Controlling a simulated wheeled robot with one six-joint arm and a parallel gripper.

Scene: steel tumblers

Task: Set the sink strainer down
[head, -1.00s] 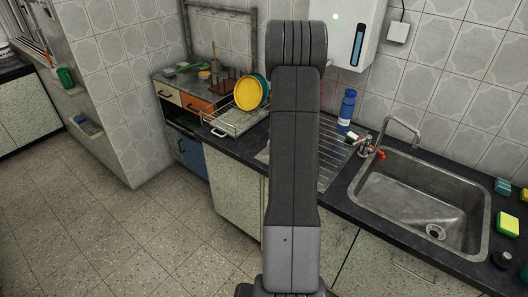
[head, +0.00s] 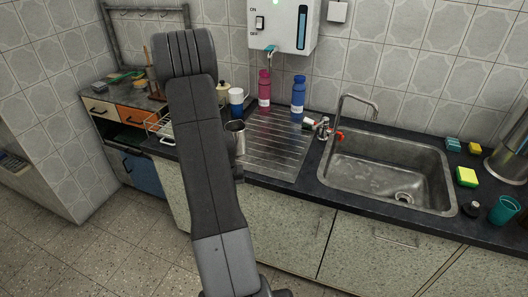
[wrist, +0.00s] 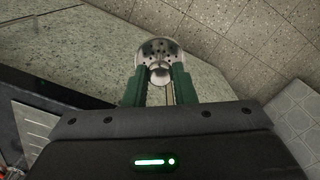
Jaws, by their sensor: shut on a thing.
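In the wrist view my gripper (wrist: 160,72) has its green fingers shut on the sink strainer (wrist: 157,48), a round steel disc with several holes and a knob in the middle. The fingers hold it by the knob. In the head view my arm hides the gripper, and I cannot see the strainer there. The steel sink (head: 340,180) is at the right in the head view, with its drain (head: 404,198) uncovered in the floor of the basin.
The ribbed drainboard (head: 270,150) left of the sink has bare room. Behind it stand a pink bottle (head: 264,90) and a blue bottle (head: 298,95). A yellow-green sponge (head: 466,177) and teal cup (head: 504,210) are right of the sink.

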